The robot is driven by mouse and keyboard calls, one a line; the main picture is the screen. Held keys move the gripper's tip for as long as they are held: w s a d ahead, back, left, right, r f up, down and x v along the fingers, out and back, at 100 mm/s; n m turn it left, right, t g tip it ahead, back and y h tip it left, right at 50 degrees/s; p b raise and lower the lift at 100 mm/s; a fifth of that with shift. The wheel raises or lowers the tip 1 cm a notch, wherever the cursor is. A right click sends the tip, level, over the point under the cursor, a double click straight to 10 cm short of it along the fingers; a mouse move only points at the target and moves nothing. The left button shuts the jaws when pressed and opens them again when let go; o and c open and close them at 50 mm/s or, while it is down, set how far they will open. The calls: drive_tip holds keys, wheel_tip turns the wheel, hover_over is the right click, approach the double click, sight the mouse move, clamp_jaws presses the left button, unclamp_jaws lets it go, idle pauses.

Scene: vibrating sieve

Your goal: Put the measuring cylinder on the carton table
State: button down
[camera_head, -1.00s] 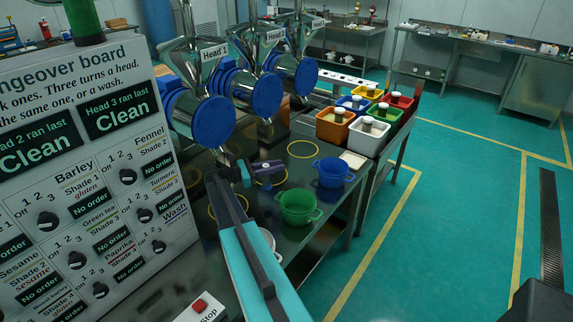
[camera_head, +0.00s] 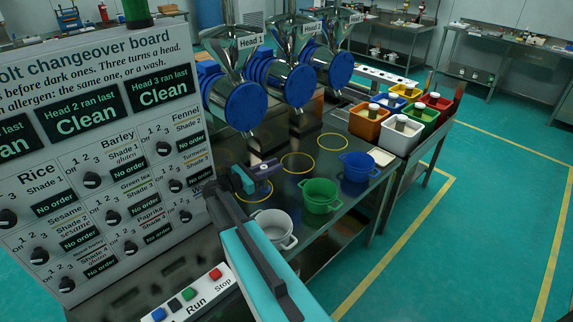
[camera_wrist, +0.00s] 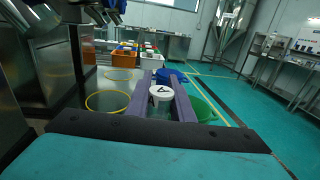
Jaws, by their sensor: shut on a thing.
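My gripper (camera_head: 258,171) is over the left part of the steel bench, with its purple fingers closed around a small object. In the wrist view, a white round top with a dark mark shows between the fingers (camera_wrist: 162,100); I take it to be the measuring cylinder (camera_wrist: 160,92). Its lower part is hard to make out. In the head view the held thing is too small to tell clearly. I cannot tell which surface is the carton table.
The steel bench (camera_head: 322,232) carries a white pot (camera_head: 276,230), a green pot (camera_head: 320,197), a blue pot (camera_head: 358,168) and yellow rings. Coloured bins (camera_head: 369,123) stand beyond. Blue-faced heads (camera_head: 243,106) and the changeover board (camera_head: 110,150) stand close. The green floor on the right is open.

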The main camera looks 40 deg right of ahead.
drive_tip(key=a+r+n+t+y, duration=0.1)
drive_tip(key=a+n+t, duration=0.2)
drive_tip(key=a, duration=1)
drive_tip(key=w+a+r+n+t+y+b, duration=0.1)
drive_tip(key=a+t, duration=0.4)
drive_tip(key=a, duration=0.9)
drive_tip(key=a+r+n+t+y+b, duration=0.1)
drive_tip(key=a+r+n+t, duration=0.2)
drive_tip(key=a, duration=1.1)
drive_tip(key=shift+w+a+n+t+y, duration=0.2)
drive_tip(key=shift+a+n+t+y, duration=0.1)
drive_tip(key=shift+n+t, duration=0.75)
